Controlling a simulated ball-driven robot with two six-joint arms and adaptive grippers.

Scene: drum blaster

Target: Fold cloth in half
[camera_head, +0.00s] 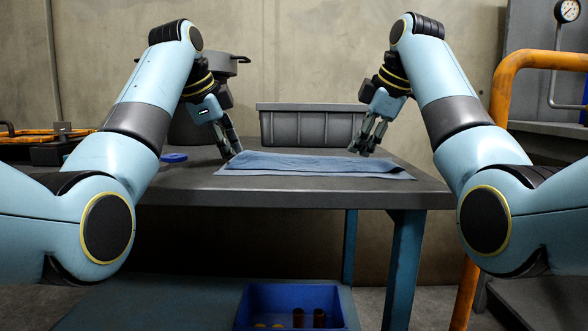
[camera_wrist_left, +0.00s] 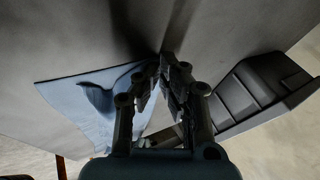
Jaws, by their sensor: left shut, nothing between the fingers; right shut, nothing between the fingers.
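A blue cloth (camera_head: 310,165) lies on the grey table, folded over on itself, with a layer edge running across it and a thin strip of the lower layer showing along the near side. My left gripper (camera_head: 232,155) is shut and empty at the cloth's far left corner. My right gripper (camera_head: 362,150) is shut and empty just above the cloth's far right side; I cannot tell whether it touches. In the left wrist view, the cloth (camera_wrist_left: 85,100) lies left of my left gripper's fingers (camera_wrist_left: 165,62), with a raised, shadowed fold; part is hidden behind the gripper.
A grey bin (camera_head: 310,124) stands behind the cloth on the table (camera_head: 280,192). A dark pot (camera_head: 190,125) and a blue lid-like item (camera_head: 174,157) are at the left. A blue crate (camera_head: 290,293) with several small cylinders sits on the lower shelf. An orange rail (camera_head: 500,85) stands at right.

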